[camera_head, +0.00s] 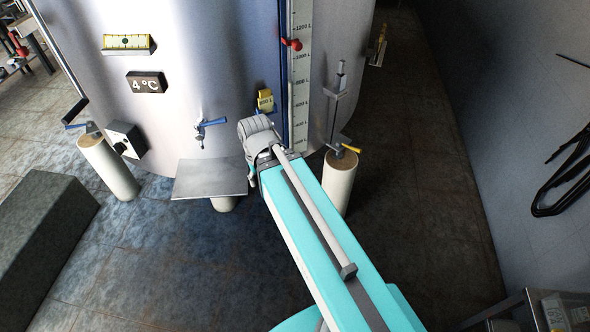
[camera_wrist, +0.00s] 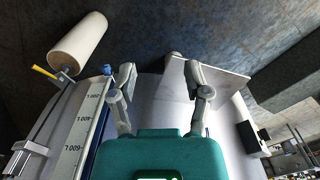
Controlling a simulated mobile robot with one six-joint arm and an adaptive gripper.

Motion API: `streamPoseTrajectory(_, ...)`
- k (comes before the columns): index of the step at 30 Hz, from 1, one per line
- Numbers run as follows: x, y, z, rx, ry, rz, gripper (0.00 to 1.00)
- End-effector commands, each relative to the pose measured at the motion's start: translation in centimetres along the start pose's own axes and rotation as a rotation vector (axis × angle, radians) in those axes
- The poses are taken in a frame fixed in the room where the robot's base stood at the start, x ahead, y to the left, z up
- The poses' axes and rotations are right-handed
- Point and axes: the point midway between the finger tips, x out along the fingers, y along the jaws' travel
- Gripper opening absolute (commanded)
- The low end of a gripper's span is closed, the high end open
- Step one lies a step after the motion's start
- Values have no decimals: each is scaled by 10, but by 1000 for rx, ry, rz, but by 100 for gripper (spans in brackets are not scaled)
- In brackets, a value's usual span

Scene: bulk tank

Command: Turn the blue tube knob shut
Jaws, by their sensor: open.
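The blue tube (camera_head: 285,75) runs down the tank front beside the white litre scale (camera_head: 301,70). Its lower end is hidden behind my arm in the head view. In the wrist view the tube (camera_wrist: 103,112) lies left of my gripper, with a small blue piece (camera_wrist: 107,70) at its end, just left of the left finger; I cannot tell its turn position. My gripper (camera_wrist: 160,82) is open, its fingers apart with nothing between them, facing the tank. In the head view my gripper (camera_head: 258,130) is close to the tank's lower front.
A blue-handled tap (camera_head: 210,124) and a grey shelf (camera_head: 210,179) are left of my gripper. A red knob (camera_head: 291,44) sits higher by the scale. A pale leg (camera_head: 339,182) with a yellow lever (camera_head: 350,148) stands right.

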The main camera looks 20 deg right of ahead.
Motion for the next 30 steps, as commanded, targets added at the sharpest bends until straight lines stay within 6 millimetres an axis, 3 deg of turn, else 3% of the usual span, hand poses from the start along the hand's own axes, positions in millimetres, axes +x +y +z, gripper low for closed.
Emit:
streamPoseTrajectory(1, 1, 0, 0, -1, 1, -1, 79)
streamPoseTrajectory(3, 4, 1, -1, -3, 5, -5, 90)
streamPoseTrajectory(11, 31, 11, -11, -31, 56, -48, 90)
streamPoseTrajectory(30, 137, 48, -66, -171, 392, -199, 90)
